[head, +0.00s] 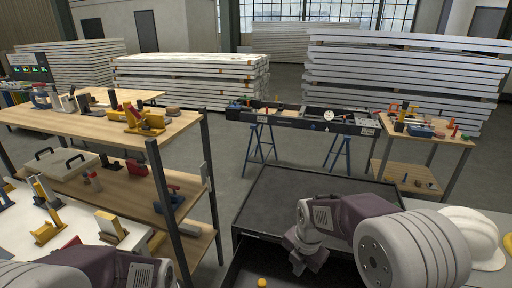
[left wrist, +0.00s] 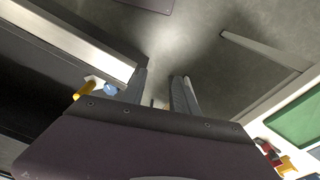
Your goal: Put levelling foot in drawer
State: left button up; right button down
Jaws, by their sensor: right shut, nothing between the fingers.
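An open dark drawer (head: 335,274) shows at the bottom of the head view, below the grey-topped black cabinet (head: 310,200). A small orange-yellow round thing (head: 262,283) shows in it; I cannot tell whether it is the levelling foot. My right gripper (head: 299,264) is shut and empty, pointing down over the drawer. My left gripper (left wrist: 164,88) shows in the left wrist view with its fingers apart over grey floor, and I see nothing clearly held. In the head view the left arm enters at the bottom left, and its gripper is out of the picture. No levelling foot is clearly identifiable.
A wooden shelf rack (head: 182,130) with tools stands at the left, beside a white table (head: 75,225) with yellow-and-grey parts. A white hard hat (head: 470,236) lies right of my right arm. A trestle bench (head: 300,122) stands behind, with open floor before it.

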pick_arm(q)
jog(key=shift+s, duration=0.1)
jog(key=o, duration=0.8)
jog(key=shift+o, duration=0.4)
pick_arm(e)
jog(key=s+d+f+m, duration=0.1)
jog(key=s+m, duration=0.5)
jog(key=m, duration=0.7)
jog(key=s+d+f+m, duration=0.2)
jog(key=s+d+m, duration=0.2)
jog(key=m, duration=1)
jog(key=s, duration=0.3)
